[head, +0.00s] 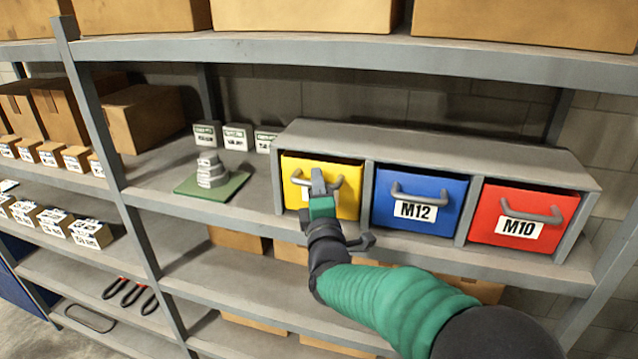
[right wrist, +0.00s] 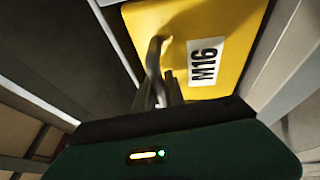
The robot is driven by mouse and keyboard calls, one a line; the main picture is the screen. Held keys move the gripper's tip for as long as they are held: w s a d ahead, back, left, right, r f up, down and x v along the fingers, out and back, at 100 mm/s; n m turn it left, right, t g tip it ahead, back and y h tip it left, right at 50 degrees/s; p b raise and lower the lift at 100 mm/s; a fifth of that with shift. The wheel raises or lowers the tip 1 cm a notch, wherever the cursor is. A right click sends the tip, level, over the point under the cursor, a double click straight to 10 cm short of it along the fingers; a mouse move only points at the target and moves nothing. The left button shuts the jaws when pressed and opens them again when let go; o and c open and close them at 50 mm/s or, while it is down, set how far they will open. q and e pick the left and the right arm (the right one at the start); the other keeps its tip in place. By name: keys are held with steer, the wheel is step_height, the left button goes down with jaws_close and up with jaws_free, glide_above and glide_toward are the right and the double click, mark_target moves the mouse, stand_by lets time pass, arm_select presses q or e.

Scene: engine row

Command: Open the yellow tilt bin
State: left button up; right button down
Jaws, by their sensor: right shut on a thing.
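The yellow tilt bin (head: 346,197) is the left one of three bins in a grey housing on the shelf. Its front looks tipped only slightly, with a dark gap along its top edge. My right gripper (head: 318,184) is in front of it and shut on its grey handle (head: 334,181). In the right wrist view the yellow front (right wrist: 228,30) carries an M16 label, and the handle (right wrist: 153,58) runs down between the fingers (right wrist: 160,92). The gripper hides part of the label in the head view. My left gripper is not in view.
A blue M12 bin (head: 430,190) and a red M10 bin (head: 530,205) stand to the right in the same grey housing (head: 440,150). A green plate (head: 190,187) with stacked grey pieces lies to the left. A shelf (head: 350,48) with cardboard boxes runs above.

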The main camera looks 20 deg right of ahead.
steer(key=shift+a+f, duration=0.15)
steer(key=shift+a, duration=0.25)
stand_by(0.3)
steer(key=shift+s+f+b, duration=0.1)
steer(key=shift+f+b, duration=0.15)
steer(key=shift+b, duration=0.3)
steer(key=s+a+f+n+t+y+b, duration=0.3)
steer(key=s+f+n+t+b, duration=0.2)
steer(key=b, duration=2.1)
steer(key=shift+s+a+n+t+y, duration=0.15)
steer(key=shift+a+n+t+y, duration=0.25)
steer(key=shift+n+t, duration=0.55)
steer(key=shift+f+m+t, duration=0.1)
steer(key=shift+m+t, duration=0.15)
